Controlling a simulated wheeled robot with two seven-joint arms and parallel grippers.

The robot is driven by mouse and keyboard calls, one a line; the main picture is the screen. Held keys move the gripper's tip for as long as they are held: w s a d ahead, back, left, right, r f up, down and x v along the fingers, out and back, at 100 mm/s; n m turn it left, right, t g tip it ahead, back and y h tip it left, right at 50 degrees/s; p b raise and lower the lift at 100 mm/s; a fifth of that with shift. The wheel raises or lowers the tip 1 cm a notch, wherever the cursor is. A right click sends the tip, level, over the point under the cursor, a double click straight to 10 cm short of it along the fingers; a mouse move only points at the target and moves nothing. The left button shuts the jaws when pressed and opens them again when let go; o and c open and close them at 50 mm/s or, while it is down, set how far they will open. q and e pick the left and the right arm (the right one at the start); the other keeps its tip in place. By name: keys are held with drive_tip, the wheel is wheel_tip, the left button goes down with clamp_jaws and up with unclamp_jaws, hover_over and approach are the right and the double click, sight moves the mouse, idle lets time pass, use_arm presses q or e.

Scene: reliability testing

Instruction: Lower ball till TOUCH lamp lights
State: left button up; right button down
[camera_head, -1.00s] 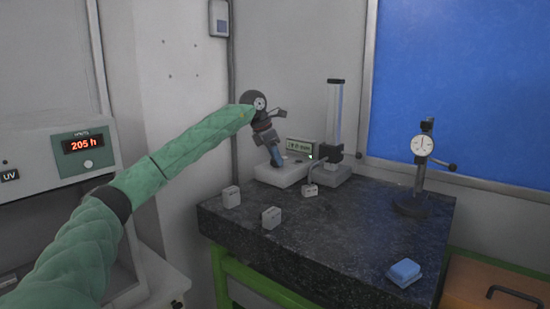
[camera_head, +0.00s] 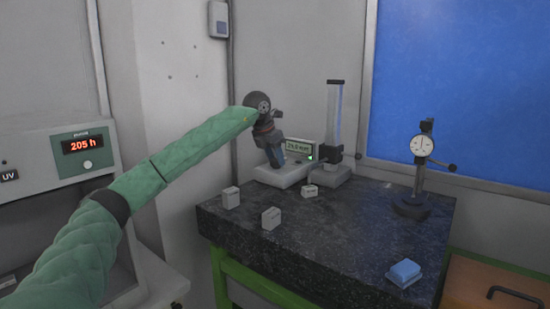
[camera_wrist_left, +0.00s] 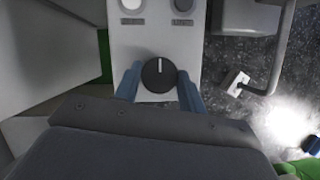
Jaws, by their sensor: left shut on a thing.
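My left gripper (camera_wrist_left: 160,90) is shut on a black round knob (camera_wrist_left: 158,74) with a white pointer line. A bent grey probe rod (camera_wrist_left: 277,55) reaches a small white block (camera_wrist_left: 237,83). I cannot make out the ball.
The table's front middle is clear. A cabinet with a red readout (camera_head: 83,146) is at left.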

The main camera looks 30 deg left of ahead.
sight(269, 170)
use_arm(q)
drive_tip(key=shift+r, duration=0.1)
use_arm(e)
drive_tip(key=shift+r, duration=0.1)
use_arm(q)
drive_tip(key=o, duration=1)
use_arm(e)
drive_tip(key=shift+w, duration=0.1)
drive_tip(key=shift+a, duration=0.1)
use_arm(q)
drive_tip(key=shift+b+v, duration=0.75)
drive_tip(key=shift+v, duration=3.1)
use_arm(e)
drive_tip(key=shift+w+a+f+t+y, duration=0.15)
drive_tip(key=shift+a+f+y, duration=0.05)
drive_tip(key=shift+a+f, duration=0.35)
drive_tip(key=shift+w+a+f+t+y, duration=0.1)
drive_tip(key=shift+a+f+t+y, duration=0.1)
drive_tip(key=shift+a+f, duration=0.3)
drive_tip(key=shift+d, duration=0.15)
